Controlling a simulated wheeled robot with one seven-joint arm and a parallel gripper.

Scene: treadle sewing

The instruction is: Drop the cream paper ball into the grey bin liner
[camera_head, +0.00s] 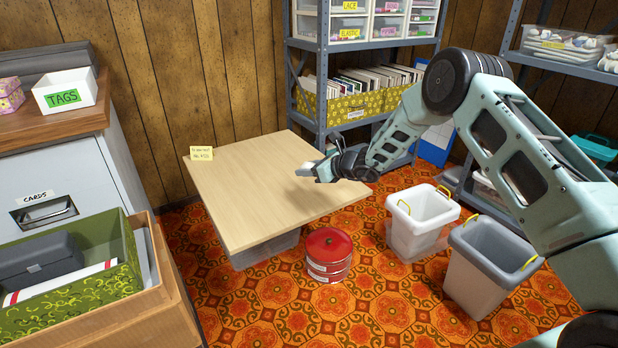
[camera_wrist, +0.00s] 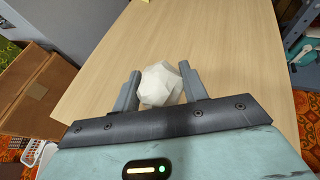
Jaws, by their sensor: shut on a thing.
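The cream paper ball (camera_wrist: 161,84) is a faceted, off-white lump between the fingers of my gripper (camera_wrist: 160,88) in the wrist view. My gripper is shut on it. In the head view my gripper (camera_head: 312,172) is over the right part of the wooden table, and only a small pale bit of the ball shows at its tips. The grey bin liner (camera_head: 493,241) lines the bin with yellow handles at the lower right, to the right of and nearer than the table. Its bottom is hidden.
A white bin (camera_head: 418,222) with yellow handles stands left of the grey one. A red round tin (camera_head: 329,253) is on the patterned floor. The table (camera_head: 250,190) holds a yellow note (camera_head: 202,153). Shelving (camera_head: 322,60) stands behind; a green box (camera_head: 70,270) is at left.

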